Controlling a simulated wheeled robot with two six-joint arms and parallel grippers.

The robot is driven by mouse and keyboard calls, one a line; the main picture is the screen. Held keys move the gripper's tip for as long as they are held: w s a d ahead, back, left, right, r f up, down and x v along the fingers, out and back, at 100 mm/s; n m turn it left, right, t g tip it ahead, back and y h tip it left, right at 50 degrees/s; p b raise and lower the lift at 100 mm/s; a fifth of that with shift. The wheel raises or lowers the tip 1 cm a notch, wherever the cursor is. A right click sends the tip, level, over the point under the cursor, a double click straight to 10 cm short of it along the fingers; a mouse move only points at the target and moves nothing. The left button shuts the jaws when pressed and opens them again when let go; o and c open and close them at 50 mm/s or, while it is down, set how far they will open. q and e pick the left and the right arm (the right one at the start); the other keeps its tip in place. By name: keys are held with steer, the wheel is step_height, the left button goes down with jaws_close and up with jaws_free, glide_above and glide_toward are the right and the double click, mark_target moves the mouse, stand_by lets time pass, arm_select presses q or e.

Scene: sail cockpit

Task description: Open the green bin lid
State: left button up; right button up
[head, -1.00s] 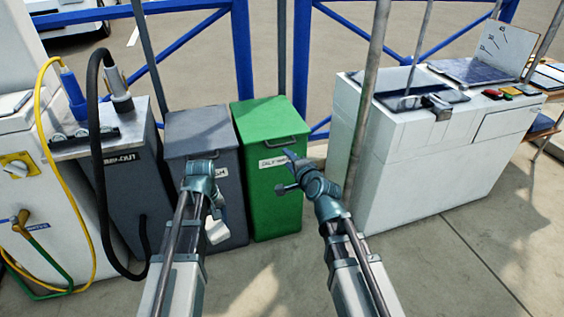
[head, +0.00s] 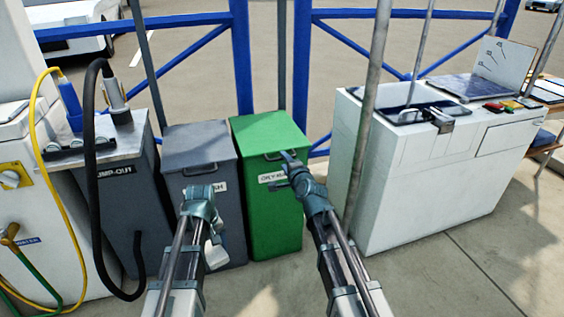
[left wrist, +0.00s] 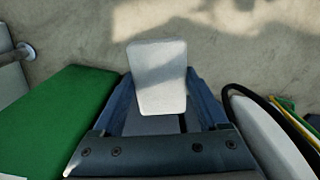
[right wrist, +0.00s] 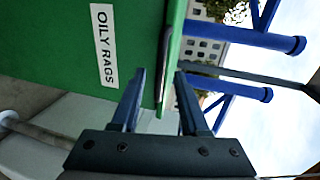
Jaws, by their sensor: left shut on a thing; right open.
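The green bin (head: 275,217) stands upright in the middle, labelled "OILY RAGS" in the right wrist view (right wrist: 103,45). Its green lid (head: 267,130) lies shut, with a dark bar handle (head: 280,155) at its front edge. My right gripper (head: 287,160) is open at the lid's front edge, close to the handle. My left gripper (head: 212,228), in front of the grey bin, is shut on a white block (left wrist: 157,78).
A grey bin (head: 200,150) with its own handle stands against the green bin's left side. A white cabinet (head: 425,180) and a metal pole (head: 367,100) stand to the right. A pump-out unit (head: 115,200) with a black hose is at the left. Blue railings run behind.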

mark_target(282, 159)
steer(key=shift+x, duration=1.65)
jaws_close()
